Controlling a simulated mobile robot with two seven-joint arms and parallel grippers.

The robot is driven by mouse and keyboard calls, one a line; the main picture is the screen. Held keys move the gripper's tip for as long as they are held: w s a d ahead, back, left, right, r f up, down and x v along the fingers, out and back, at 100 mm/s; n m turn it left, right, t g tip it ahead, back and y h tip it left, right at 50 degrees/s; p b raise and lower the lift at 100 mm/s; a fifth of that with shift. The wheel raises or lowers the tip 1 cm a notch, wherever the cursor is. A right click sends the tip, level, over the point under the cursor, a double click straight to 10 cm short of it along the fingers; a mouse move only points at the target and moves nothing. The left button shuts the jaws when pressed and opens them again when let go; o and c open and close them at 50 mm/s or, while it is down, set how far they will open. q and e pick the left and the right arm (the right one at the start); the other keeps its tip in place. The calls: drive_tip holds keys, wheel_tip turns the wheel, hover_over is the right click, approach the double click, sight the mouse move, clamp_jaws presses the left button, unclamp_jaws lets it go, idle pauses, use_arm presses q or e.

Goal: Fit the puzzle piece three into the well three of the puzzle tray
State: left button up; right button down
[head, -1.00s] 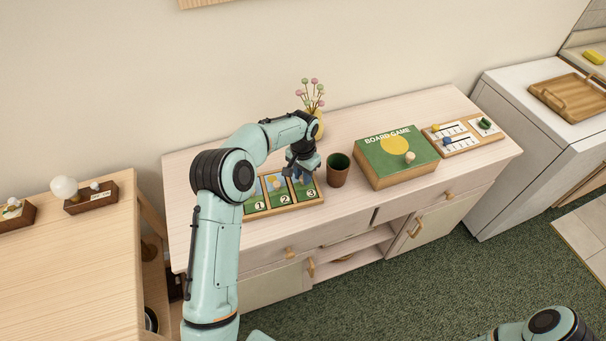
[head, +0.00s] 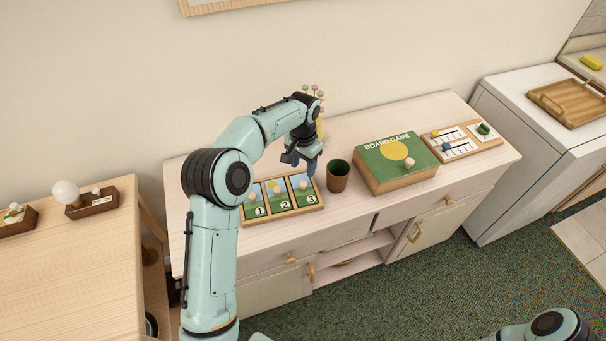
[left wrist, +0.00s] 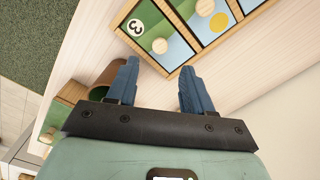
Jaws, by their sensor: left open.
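The puzzle tray (head: 270,212) lies on the sideboard with its three wells side by side. Puzzle piece three (head: 306,198), a green and blue panel with a round wooden knob, lies in the rightmost well and looks level with the others. It also shows in the left wrist view (left wrist: 145,26), inside the tray's wooden frame. My left gripper (head: 301,167) is open and empty, above and behind the tray's right end. In the left wrist view, the left gripper (left wrist: 159,88) has its blue fingers apart, with nothing between them. My right gripper is out of view.
A brown cup (head: 338,178) stands close to the tray's right end. Right of it are a board game box (head: 385,178) and a pegged board (head: 462,150). A flower vase (head: 320,127) stands behind my left gripper, partly hidden. The sideboard front strip is clear.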

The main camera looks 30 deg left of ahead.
use_arm(q)
wheel_tip(320, 180, up, 4)
drive_tip(key=shift+r, duration=0.1)
idle(0.6)
